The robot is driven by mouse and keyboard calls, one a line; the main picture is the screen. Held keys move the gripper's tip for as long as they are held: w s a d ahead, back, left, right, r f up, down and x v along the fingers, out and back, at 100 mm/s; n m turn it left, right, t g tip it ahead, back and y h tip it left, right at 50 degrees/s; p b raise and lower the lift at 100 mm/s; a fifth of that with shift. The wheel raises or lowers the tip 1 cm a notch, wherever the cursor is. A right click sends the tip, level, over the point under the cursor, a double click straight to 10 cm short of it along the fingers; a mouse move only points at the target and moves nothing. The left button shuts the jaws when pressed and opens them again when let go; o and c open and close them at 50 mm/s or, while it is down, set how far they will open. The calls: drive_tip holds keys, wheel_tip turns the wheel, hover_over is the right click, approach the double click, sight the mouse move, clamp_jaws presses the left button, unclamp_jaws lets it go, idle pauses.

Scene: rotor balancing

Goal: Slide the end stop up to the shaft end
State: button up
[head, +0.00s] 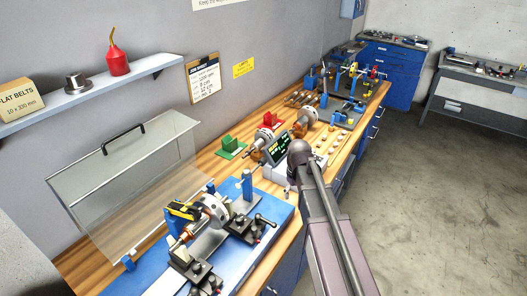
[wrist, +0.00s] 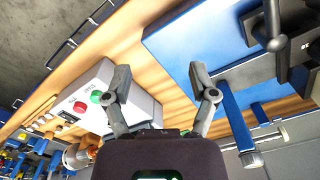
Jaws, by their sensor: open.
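The rotor (head: 213,208) rests in its supports on the blue machine bed (head: 275,212); its shaft runs lengthwise. A blue upright with a pale round tip (head: 247,185), which looks like the end stop, stands at the far end of the bed. The gap between it and the shaft end is too small to judge. In the wrist view this blue upright (wrist: 238,122) is right of my gripper (wrist: 159,70), apart from it. My gripper is open and empty, above the bench between the control box and the bed. In the head view my arm hides the fingers.
A control box (wrist: 128,88) with red and green buttons is left of my fingers. A black clamp lever (wrist: 275,43) rises from the bed. A clear guard (head: 125,185) stands behind the machine. Other rotors and a green block (head: 231,148) are farther along the bench.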

sight(263, 159)
drive_tip(key=w+a+r+n+p, duration=0.6)
drive_tip(key=w+a+r+p, duration=0.5)
drive_tip(key=w+r+p, duration=0.3)
drive_tip(key=shift+w+a+r, duration=0.15)
drive_tip(key=shift+w+r, duration=0.65)
drive_tip(key=shift+w, duration=0.1)
drive_tip(key=shift+f, duration=0.15)
wheel_tip(263, 159, down, 14)
drive_tip(key=b, duration=1.3)
drive_tip(key=shift+r+b, duration=0.25)
drive_tip(key=shift+b, duration=0.05)
clamp_jaws()
drive_tip(key=shift+s, duration=0.1)
